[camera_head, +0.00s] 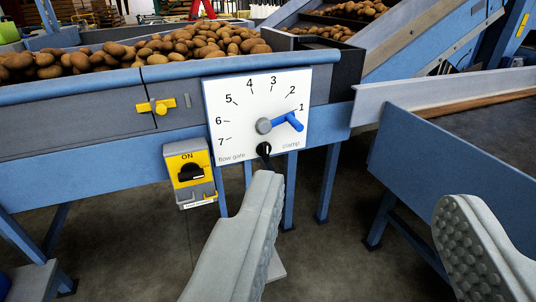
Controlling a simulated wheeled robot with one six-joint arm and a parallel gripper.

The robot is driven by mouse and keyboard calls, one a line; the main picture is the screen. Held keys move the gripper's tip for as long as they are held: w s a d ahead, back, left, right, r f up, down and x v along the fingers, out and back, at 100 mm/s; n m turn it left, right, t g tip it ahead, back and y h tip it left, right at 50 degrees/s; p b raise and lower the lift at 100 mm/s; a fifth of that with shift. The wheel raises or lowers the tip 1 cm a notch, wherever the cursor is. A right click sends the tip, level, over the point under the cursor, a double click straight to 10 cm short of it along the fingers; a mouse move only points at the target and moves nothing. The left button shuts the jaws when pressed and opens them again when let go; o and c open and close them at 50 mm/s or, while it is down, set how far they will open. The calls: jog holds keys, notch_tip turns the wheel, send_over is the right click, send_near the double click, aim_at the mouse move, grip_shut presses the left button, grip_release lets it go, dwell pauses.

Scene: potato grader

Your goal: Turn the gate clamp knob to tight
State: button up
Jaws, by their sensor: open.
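The clamp knob (264,149) is small and black, at the lower edge of the white dial plate (228,100), between the words "flow gate" and "clamp". Its short lower end points down, slightly right; no tight or loose mark is legible. The blue gate lever (288,121) turns on a grey hub and points near 1 on the dial. My gripper (355,200) is open and empty, with two grey padded fingers wide apart. The left fingertip shows just below the knob in the picture; whether they touch I cannot tell. The right finger is well to the right, over the blue side frame.
A yellow switch box (187,163) marked ON, with a black rotary switch, hangs left of the plate. A yellow latch (156,106) is on the grey panel. Potatoes (190,44) fill the hopper above. A blue-sided conveyor (420,170) stands at right. Blue legs stand below.

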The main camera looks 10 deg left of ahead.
aim_at(267, 155)
jog(key=o, duration=0.6)
jog(key=w, duration=0.2)
jog(key=shift+w+d+f+n, duration=0.1)
jog(key=shift+w+f+n, duration=0.1)
jog(key=shift+w+n, duration=0.15)
jog(key=w+f+n+y, duration=0.1)
jog(key=w+f+n, duration=0.4)
jog(key=w, duration=0.6)
jog(key=w+f+n+y, duration=0.1)
jog(key=w+f+n, duration=0.4)
jog(key=w, duration=0.6)
jog(key=w+a+f+n+g+y, duration=0.1)
jog(key=w+a+f+n+y, duration=0.15)
jog(key=w+f+n, duration=0.4)
jog(key=w+a+f+n+g+y, duration=0.1)
jog(key=w+f+n+y, duration=0.15)
jog(key=f, duration=0.65)
jog(key=w+a+f+n+y, duration=0.25)
jog(key=w+f+n, duration=0.2)
jog(key=f, duration=0.35)
jog(key=x, duration=1.6)
jog(key=shift+w+a+f, duration=0.1)
jog(key=shift+w+f, duration=0.15)
jog(key=shift+w, duration=0.1)
jog(key=c, duration=1)
